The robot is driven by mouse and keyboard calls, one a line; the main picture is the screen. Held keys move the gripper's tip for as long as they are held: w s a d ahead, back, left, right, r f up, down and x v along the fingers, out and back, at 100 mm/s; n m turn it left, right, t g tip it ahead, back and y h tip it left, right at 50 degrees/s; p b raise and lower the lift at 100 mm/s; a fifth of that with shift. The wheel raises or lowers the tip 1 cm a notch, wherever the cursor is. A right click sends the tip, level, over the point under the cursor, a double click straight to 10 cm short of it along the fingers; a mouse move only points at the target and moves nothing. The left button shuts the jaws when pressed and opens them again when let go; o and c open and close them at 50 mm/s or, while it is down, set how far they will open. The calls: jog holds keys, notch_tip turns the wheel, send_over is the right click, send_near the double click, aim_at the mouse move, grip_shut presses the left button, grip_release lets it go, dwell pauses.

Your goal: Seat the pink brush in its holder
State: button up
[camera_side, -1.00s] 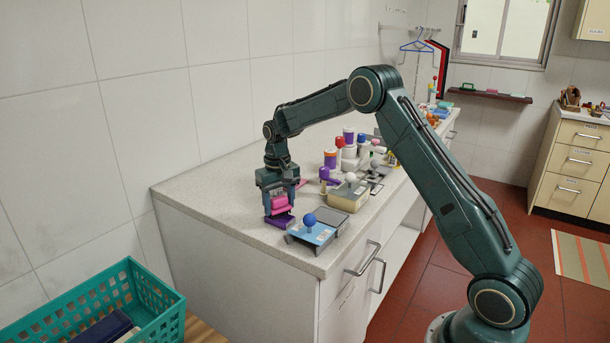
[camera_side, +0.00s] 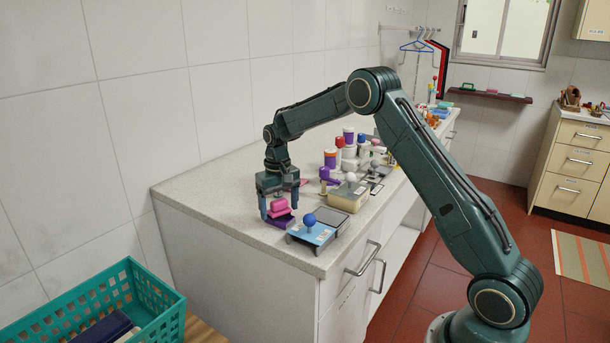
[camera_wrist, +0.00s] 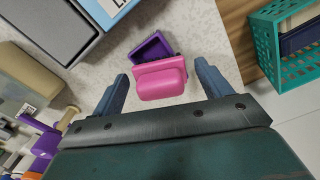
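The pink brush (camera_side: 279,206) is at the counter's near left end, on or just over the purple holder (camera_side: 281,221). In the wrist view the brush (camera_wrist: 162,82) covers the near part of the holder (camera_wrist: 150,47), whose dark hollow shows beyond it. I cannot tell whether the brush is fully down inside. My gripper (camera_side: 279,209) points down around the brush with its fingers spread. In the wrist view the gripper's (camera_wrist: 161,70) fingers stand on either side of the brush, with gaps on both sides, so it is open.
A blue-topped tray with a blue ball knob (camera_side: 310,221) stands just right of the holder. A beige block (camera_side: 348,196), a purple item (camera_side: 325,176) and several bottles stand farther back. A teal basket (camera_side: 95,305) is below left. The counter left of the holder is clear.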

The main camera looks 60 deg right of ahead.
aim_at(279, 200)
notch_tip(279, 200, up, 13)
dwell(0.8)
dwell(0.5)
